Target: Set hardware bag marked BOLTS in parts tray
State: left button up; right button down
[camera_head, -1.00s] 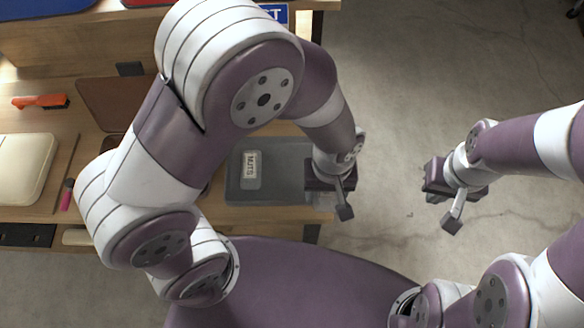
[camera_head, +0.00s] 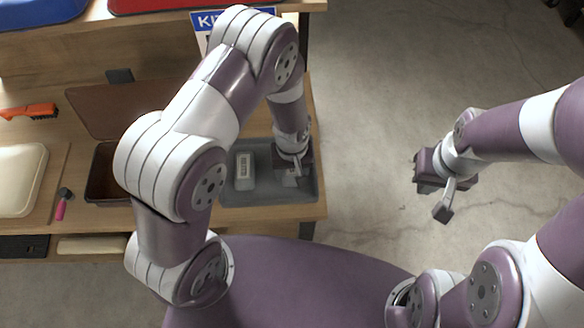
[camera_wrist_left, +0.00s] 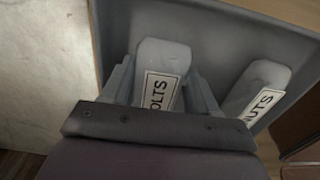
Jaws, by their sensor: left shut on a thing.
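The pale grey bag (camera_wrist_left: 163,60) shows "OLTS" on its label in the left wrist view. My left gripper (camera_wrist_left: 162,88) is shut on it, one finger on each side. The bag is over or inside the grey parts tray (camera_wrist_left: 225,38); whether it touches the floor is unclear. In the head view my left gripper (camera_head: 294,172) is at the right part of the tray (camera_head: 262,196), and hides the bag. A second bag, marked NUTS (camera_head: 244,172), lies in the tray to the left. My right gripper (camera_head: 438,182) hangs over bare floor; its jaws are unclear.
A brown open box (camera_head: 103,178) stands left of the tray, partly behind my left arm. A pink-handled tool (camera_head: 61,207), a cream case (camera_head: 20,180) and an orange brush (camera_head: 30,111) lie further left. The bench edge is just right of the tray.

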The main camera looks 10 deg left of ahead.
pick_arm(q)
jog(key=shift+f, duration=0.1)
jog(key=o, duration=1.1)
